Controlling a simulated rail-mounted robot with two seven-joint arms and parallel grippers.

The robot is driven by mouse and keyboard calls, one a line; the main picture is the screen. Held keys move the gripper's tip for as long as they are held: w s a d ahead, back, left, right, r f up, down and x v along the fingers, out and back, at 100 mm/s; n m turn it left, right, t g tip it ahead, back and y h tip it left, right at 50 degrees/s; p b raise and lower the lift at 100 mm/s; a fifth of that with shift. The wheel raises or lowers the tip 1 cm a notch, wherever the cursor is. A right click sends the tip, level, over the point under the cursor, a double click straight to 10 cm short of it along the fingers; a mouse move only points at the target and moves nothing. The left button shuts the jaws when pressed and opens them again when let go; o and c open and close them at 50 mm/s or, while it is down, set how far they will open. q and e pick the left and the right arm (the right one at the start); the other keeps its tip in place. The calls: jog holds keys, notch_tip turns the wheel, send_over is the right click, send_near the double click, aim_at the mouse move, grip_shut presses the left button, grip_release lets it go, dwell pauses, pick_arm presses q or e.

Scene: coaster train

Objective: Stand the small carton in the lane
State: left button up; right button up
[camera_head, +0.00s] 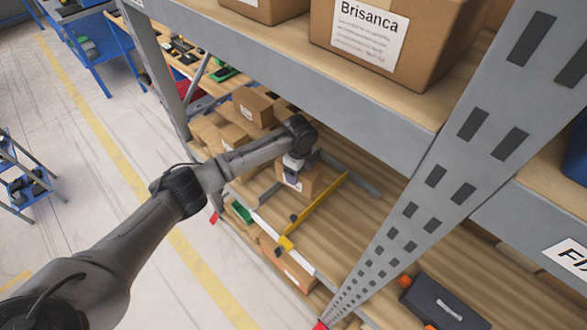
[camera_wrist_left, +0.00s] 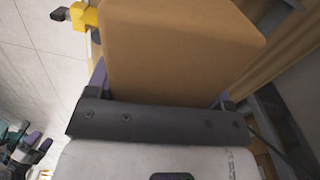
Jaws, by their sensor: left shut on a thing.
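My left gripper (camera_head: 293,165) reaches over the shelf and is shut on the small brown carton (camera_head: 306,184), which shows partly under the gripper. In the left wrist view the carton (camera_wrist_left: 185,48) fills the space ahead of the gripper (camera_wrist_left: 160,92), with a finger at each side. The lane on the wooden shelf is edged by a yellow rail (camera_head: 318,207) and a grey rail (camera_head: 350,172). My right gripper is not in view.
Several brown cartons (camera_head: 252,106) stand on the shelf beyond my arm. A grey upright (camera_head: 440,165) and the upper shelf edge (camera_head: 330,85) flank the space. An orange-brown box (camera_head: 285,262) lies near the front. Bare shelf (camera_head: 385,215) shows right of the lane.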

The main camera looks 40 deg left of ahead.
pick_arm(q)
jog(key=shift+s+a+f+m, duration=0.15)
jog(key=shift+a+f+m, duration=0.65)
jog(key=shift+f, duration=0.35)
notch_tip(320, 180, down, 5)
jog(key=b, duration=0.5)
jog(key=shift+f+b, duration=1.4)
jog(key=shift+f, duration=1.85)
jog(key=o, duration=1.3)
jog(key=shift+c, duration=0.2)
notch_tip(320, 180, up, 12)
jog(key=shift+a+r+p, duration=0.1)
jog(key=shift+r+p, duration=0.1)
jog(key=shift+p, duration=0.3)
jog(key=shift+r, duration=0.75)
